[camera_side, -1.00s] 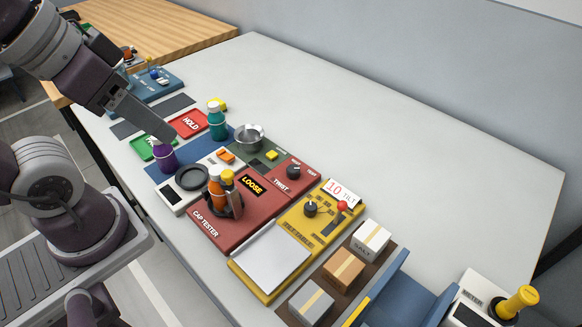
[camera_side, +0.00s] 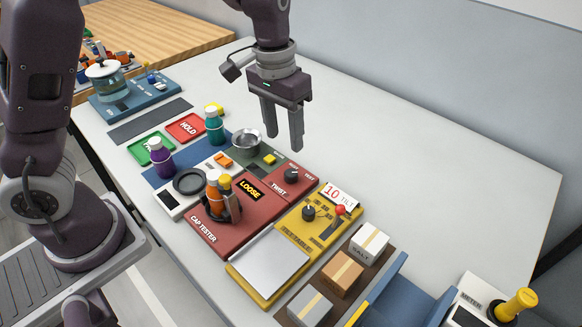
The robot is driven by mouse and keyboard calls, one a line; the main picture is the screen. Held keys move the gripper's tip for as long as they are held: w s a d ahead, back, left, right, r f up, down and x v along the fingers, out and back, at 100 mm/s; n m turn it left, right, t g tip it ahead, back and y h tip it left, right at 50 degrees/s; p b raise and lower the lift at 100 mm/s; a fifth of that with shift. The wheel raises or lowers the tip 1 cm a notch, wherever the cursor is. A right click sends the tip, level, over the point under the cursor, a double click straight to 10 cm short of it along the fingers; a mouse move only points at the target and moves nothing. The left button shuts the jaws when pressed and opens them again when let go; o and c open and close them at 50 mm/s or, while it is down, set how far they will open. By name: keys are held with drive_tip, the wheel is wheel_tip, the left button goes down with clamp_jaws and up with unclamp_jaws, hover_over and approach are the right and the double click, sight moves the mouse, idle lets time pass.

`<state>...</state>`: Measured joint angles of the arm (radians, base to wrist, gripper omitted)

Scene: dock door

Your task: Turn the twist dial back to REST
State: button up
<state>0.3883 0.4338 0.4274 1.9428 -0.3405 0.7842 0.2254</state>
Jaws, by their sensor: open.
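The twist dial (camera_side: 291,175) is a dark round knob on the red cap tester (camera_side: 214,238), near the word TWIST and between two small white labels that are too small to read surely. The tester's small display reads LOOSE (camera_side: 250,190).
The table behind is clear.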

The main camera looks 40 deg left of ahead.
hover_over(291, 173)
drive_tip(key=shift+y, duration=0.3)
wheel_tip(291, 173, down, 4)
drive_tip(key=shift+f, duration=0.2)
wheel_tip(291, 173, down, 7)
drive_tip(key=shift+f, duration=0.1)
clamp_jaws()
